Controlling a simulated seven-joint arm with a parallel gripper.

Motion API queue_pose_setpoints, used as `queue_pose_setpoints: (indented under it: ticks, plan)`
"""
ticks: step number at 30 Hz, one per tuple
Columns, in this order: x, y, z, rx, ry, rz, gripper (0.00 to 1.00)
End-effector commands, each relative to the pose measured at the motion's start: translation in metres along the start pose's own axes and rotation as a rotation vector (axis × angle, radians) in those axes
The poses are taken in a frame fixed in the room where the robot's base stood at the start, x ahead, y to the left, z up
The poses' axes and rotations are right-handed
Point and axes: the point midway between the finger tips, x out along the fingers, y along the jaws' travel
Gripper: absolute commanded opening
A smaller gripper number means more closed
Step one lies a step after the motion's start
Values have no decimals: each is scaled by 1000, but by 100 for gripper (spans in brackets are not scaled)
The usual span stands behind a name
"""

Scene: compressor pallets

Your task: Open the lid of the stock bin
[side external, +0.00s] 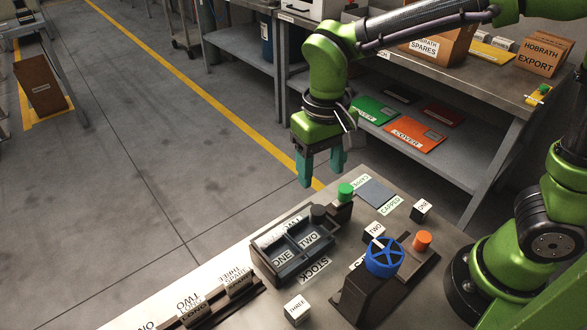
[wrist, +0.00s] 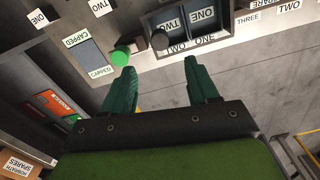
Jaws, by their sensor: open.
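The stock bin (side external: 259,262) is a dark grey box on the metal bench, with a STOCK label (side external: 314,271) in front of it. I cannot make out the lid's position. My gripper (side external: 321,174) points down, open and empty, above and beyond the knob. Its teal fingers also show in the wrist view (wrist: 159,75).
A green knob (side external: 345,191) on a dark block stands close beside the bin. A blue handwheel (side external: 384,256) and an orange knob (side external: 422,240) stand to the right. Loose blocks THREE (side external: 297,310) and ONE (side external: 421,210) sit on the bench. A labelled rack (side external: 205,309) is at lower left.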

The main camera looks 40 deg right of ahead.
Motion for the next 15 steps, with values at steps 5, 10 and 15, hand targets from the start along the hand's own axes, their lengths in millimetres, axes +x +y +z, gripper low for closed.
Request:
queue_pose_setpoints:
  ticks: [5,10,15]
  plan:
    - [41,1,0,-2,-4,4,59]
    - [74,1,1,0,-4,2,59]
    - [96,0,0,0,-2,1,59]
